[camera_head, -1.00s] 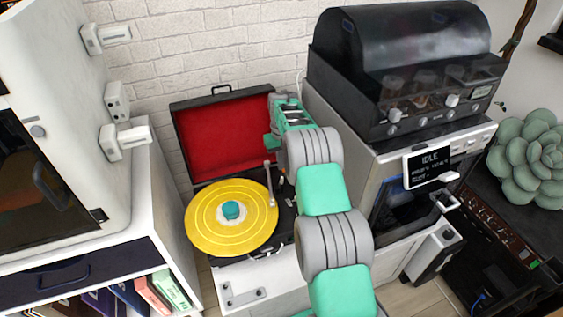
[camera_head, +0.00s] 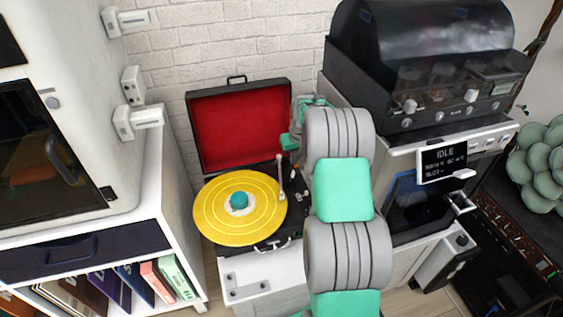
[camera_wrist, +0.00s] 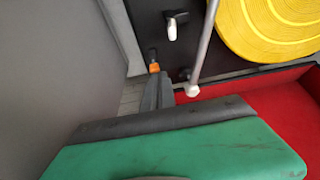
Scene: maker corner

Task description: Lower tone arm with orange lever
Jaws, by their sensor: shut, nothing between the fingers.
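The record player (camera_head: 228,248) is an open black case with a red-lined lid (camera_head: 240,125) and a yellow record (camera_head: 215,222) on its platter. Its silver tone arm (camera_head: 281,180) lies along the record's right edge; whether it is raised I cannot tell. In the wrist view the tone arm (camera_wrist: 206,45) runs between the record and a small orange lever (camera_wrist: 154,68). My gripper (camera_wrist: 157,88) is shut and empty, its grey fingertips close to the orange lever; contact is unclear. In the head view my arm hides most of the gripper and the lever.
A white cabinet with books (camera_head: 165,280) stands at left. A white machine with an "IDLE" screen (camera_head: 442,160) and a black domed device (camera_head: 420,50) stand close on the right. A brick wall (camera_head: 230,40) is behind the lid.

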